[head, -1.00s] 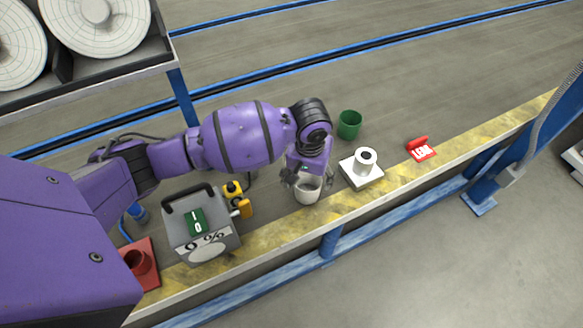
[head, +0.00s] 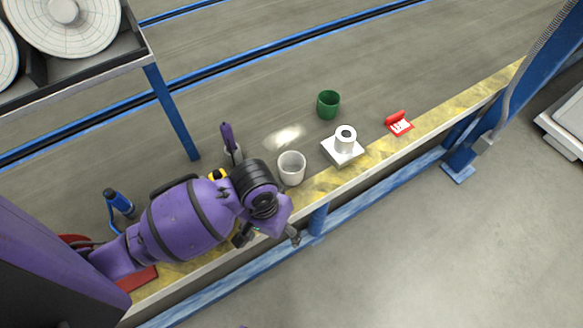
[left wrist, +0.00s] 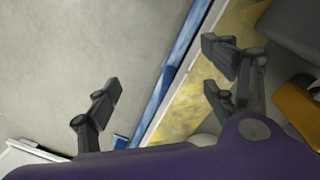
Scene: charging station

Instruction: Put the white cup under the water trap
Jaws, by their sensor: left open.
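The white cup (head: 292,168) stands upright and apart from my gripper on the grey work surface (head: 400,70), near its yellow-striped edge. My left gripper (head: 268,238) is open and empty, below the cup in the head view, at the blue rail along the front edge. In the left wrist view its fingers (left wrist: 162,88) are spread over floor and rail. A slim purple-and-grey fitting (head: 230,145) stands left of the cup; I cannot tell if it is the water trap. My right gripper is out of view.
A green cup (head: 328,104), a white roll on a square base (head: 344,149) and a small red case (head: 399,122) stand to the right. A blue post (head: 172,110) rises at left. A yellow device (left wrist: 298,108) shows in the wrist view. My arm hides the grey box.

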